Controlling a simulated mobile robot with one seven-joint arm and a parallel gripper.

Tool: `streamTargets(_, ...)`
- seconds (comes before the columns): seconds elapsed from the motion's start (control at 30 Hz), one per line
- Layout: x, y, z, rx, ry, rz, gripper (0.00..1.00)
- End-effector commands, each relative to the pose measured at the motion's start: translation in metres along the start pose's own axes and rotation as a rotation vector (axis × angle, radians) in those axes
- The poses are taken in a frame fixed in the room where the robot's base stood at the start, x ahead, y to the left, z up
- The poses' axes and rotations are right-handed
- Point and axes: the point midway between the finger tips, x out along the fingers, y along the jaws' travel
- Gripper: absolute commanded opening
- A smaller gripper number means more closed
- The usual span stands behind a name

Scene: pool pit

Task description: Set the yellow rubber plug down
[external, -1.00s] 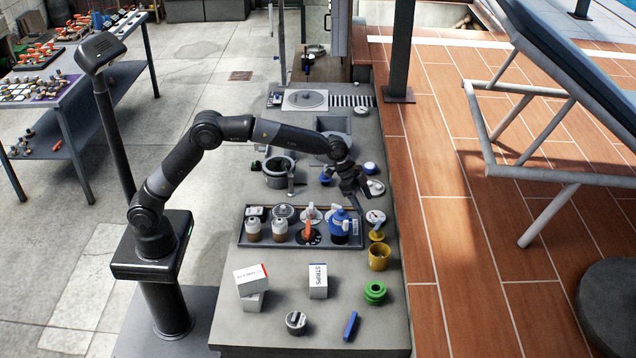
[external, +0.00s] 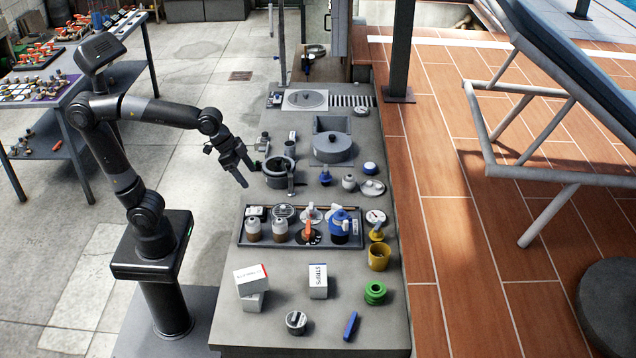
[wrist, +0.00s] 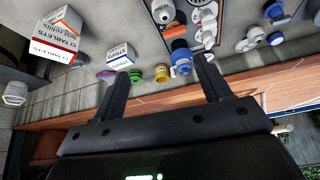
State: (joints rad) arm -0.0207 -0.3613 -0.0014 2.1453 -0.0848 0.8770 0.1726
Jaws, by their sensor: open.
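A yellow, round, cup-like piece (external: 379,257) stands on the right edge of the grey counter (external: 345,335), in front of a gauge with a smaller yellow part (external: 376,235) under it. I cannot tell which of these, if either, is the yellow rubber plug. The cup-like piece also shows in the wrist view (wrist: 162,74), small and far off between my fingers. My gripper (external: 246,175) is open and empty. It hangs at the counter's left edge, beside the dark grey pot (external: 279,178), well away from both yellow pieces.
A tray (external: 243,238) with jars, valves and a blue jug (external: 339,222) crosses the counter. White boxes (external: 318,281), a green stepped piece (external: 375,292) and a blue bar (external: 350,325) lie in front. Bare counter shows between them.

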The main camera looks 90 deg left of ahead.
Motion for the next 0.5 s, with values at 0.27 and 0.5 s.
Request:
streamTargets(0.27,-0.018,0.009,0.106,-0.067,0.005,-0.037,0.7)
streamTargets(0.5,-0.016,0.01,0.15,-0.098,0.007,-0.054,0.7)
